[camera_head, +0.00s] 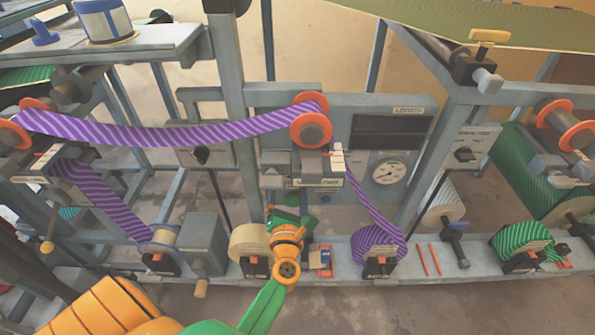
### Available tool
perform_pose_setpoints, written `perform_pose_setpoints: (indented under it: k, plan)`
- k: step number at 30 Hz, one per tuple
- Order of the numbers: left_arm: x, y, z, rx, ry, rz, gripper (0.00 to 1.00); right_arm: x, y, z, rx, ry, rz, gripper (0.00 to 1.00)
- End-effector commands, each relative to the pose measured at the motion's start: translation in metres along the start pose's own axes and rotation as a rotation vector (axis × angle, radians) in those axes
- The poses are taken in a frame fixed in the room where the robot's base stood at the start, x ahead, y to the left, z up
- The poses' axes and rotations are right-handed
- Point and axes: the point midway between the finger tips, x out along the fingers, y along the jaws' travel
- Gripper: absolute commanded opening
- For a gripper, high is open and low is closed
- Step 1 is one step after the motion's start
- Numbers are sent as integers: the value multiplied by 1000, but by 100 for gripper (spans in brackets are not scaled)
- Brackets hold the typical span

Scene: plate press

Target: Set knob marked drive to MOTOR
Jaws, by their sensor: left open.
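Two black rotary knobs show on grey boxes. One knob (201,155) is on the box left of the central post. The other knob (464,154) is on the box at the right post, with small print around it. The lettering is too small to tell which is marked drive, or where either pointer stands. My left gripper (288,216) is at the middle of the press, in front of the lower frame beam. It is open, small and partly hidden by my orange wrist. It is apart from both knobs. My right gripper is not in view.
Purple striped web runs over orange-flanged rollers (312,130) down to a purple roll (377,246). A display panel (390,131) with a round gauge (388,170) stands right of centre. Rolls and black clamps line the lower beam (340,270). Green rolls stand at the right.

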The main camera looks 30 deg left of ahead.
Motion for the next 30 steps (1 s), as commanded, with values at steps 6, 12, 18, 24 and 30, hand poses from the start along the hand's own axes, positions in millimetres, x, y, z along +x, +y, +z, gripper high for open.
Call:
perform_pose_setpoints:
  k: [6,12,18,24,30]
  plan:
    - [36,-1,0,3,-2,-1,86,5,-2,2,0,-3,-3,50]
    - [42,-1,0,3,0,-3,86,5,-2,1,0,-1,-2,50]
    - [41,-1,0,4,-1,-3,57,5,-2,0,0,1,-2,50]
    - [41,-1,0,4,-1,-3,3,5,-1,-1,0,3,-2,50]
    - [41,-1,0,18,-1,-3,1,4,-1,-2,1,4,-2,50]
